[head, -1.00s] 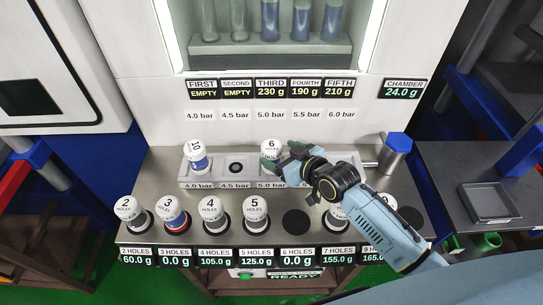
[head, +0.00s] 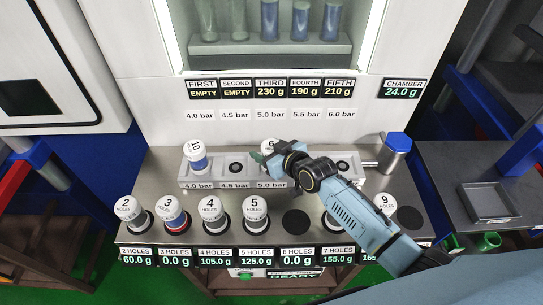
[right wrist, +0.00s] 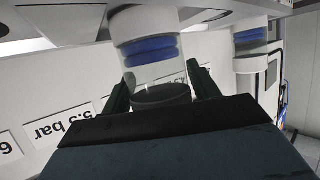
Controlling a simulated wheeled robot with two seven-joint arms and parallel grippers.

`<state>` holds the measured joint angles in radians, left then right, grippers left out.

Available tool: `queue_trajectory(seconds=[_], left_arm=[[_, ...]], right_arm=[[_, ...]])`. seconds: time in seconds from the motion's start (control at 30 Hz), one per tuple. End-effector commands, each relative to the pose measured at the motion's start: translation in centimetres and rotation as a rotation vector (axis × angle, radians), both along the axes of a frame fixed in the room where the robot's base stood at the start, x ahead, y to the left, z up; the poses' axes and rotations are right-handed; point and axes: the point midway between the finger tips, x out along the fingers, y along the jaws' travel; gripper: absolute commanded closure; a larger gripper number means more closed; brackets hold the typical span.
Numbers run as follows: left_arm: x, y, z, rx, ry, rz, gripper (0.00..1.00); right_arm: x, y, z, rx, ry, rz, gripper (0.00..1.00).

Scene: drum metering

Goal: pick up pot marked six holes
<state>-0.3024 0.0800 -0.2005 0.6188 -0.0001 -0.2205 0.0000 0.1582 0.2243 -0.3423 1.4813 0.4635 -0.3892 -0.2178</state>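The pot marked six holes (head: 269,145) has a white lid and stands upright at the 5.0 bar place of the grey rack (head: 217,183). My right gripper (head: 268,158) is at this pot and hides most of its body; one green fingertip shows at its left. In the right wrist view, a pot with a white end, a blue band and a clear part (right wrist: 150,47) lies between the two fingers (right wrist: 160,85). The fingers are spread on either side of it; contact is not clear. My left gripper is not in view.
A pot marked 10 (head: 195,156) stands at the 4.0 bar place. Pots marked 2 (head: 127,209), 3 (head: 170,209), 4 (head: 211,209), 5 (head: 255,208) and 9 (head: 385,205) line the front. The 6 holes place (head: 296,223) is empty. A blue-topped cylinder (head: 396,150) stands right of the rack.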

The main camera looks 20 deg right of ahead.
Motion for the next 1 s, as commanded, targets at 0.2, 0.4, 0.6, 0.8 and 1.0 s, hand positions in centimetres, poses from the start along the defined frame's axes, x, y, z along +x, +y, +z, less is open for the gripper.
queue_trajectory(seconds=[0.2,0.4,0.6,0.8,1.0], left_arm=[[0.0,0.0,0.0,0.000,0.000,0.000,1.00],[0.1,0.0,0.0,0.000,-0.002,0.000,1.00],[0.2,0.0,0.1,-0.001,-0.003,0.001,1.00],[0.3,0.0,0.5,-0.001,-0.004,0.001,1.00],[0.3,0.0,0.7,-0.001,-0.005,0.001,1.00]], right_arm=[[0.0,0.0,0.0,0.000,0.000,0.000,0.69],[0.0,0.0,0.1,0.001,-0.003,-0.001,0.81],[0.1,0.0,0.8,0.002,-0.006,0.000,0.81],[0.1,0.0,4.5,0.002,-0.009,0.001,0.81],[0.1,0.0,8.2,0.001,-0.007,-0.001,0.81]])
